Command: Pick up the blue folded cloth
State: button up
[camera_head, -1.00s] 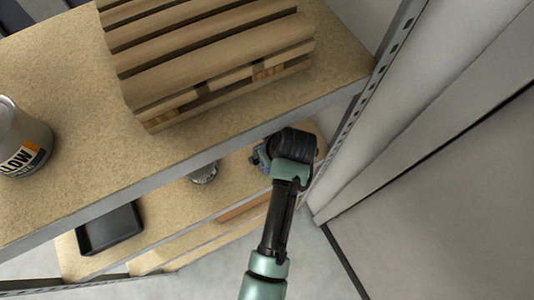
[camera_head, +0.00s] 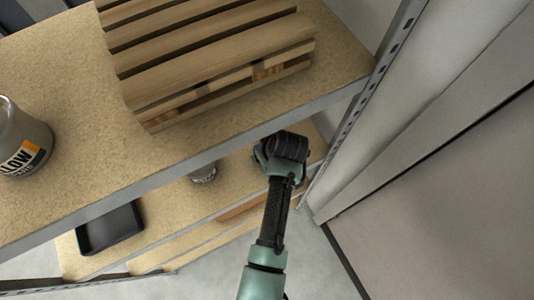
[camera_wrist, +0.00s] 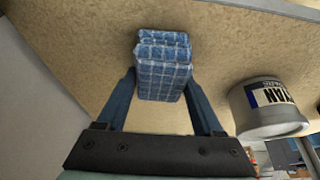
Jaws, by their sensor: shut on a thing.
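The blue folded cloth (camera_wrist: 163,68) has a white check pattern and shows in the wrist view between the two fingers. My gripper (camera_wrist: 160,88) is shut on it, with a finger against each side. The cloth is in front of the tan shelf board (camera_wrist: 85,50); I cannot tell whether it touches the board. In the head view, my wrist covers the cloth and the fingertips, by the lower shelf under the top board's front edge.
A metal can (camera_wrist: 268,108) stands right of the cloth; it also shows in the head view (camera_head: 204,173). A black tray (camera_head: 110,228) lies farther left. Above are a wooden slatted pallet (camera_head: 205,60) and a yellow-labelled can (camera_head: 22,140). A perforated metal post (camera_head: 372,90) stands close on the right.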

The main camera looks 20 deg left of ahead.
jog(key=c, duration=0.4)
jog(key=shift+o, duration=0.2)
jog(key=shift+r, duration=0.1)
jog(key=shift+r, duration=0.55)
jog(key=s+d+b, duration=0.3)
jog(key=s+d, duration=0.9)
jog(key=d, duration=0.1)
jog(key=shift+s, duration=0.35)
jog(key=shift+r, duration=0.1)
